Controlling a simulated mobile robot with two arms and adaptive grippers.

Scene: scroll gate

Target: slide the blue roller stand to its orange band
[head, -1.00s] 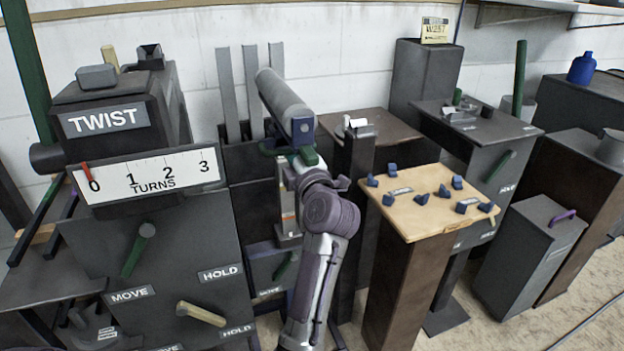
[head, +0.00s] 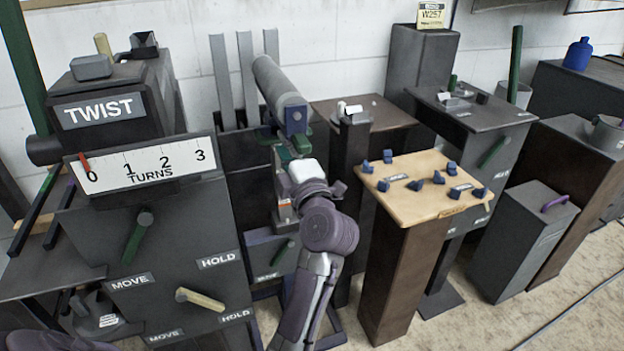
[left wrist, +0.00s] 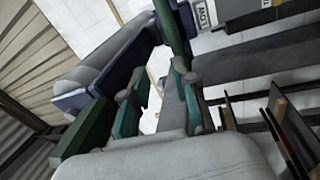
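The blue roller stand shows in the head view as a thick grey roller (head: 275,85) with a dark blue end bracket (head: 297,118), left of centre. A dark green block sits at the bracket. In the left wrist view the grey roller (left wrist: 95,68) and its blue plate (left wrist: 72,101) are at the left, with the green block (left wrist: 84,133) below. My left gripper (head: 291,152) is just below the bracket. In the left wrist view its green fingers (left wrist: 162,85) are apart with pale background between them; contact with the block is unclear. I cannot make out an orange band. My right gripper is out of view.
A TWIST box (head: 115,110) with a TURNS scale stands at the left. A wooden-topped pedestal (head: 410,212) with several blue knobs is close on the right of my arm. A dark post (head: 350,165) stands just right of the gripper. Open floor (head: 510,320) lies at lower right.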

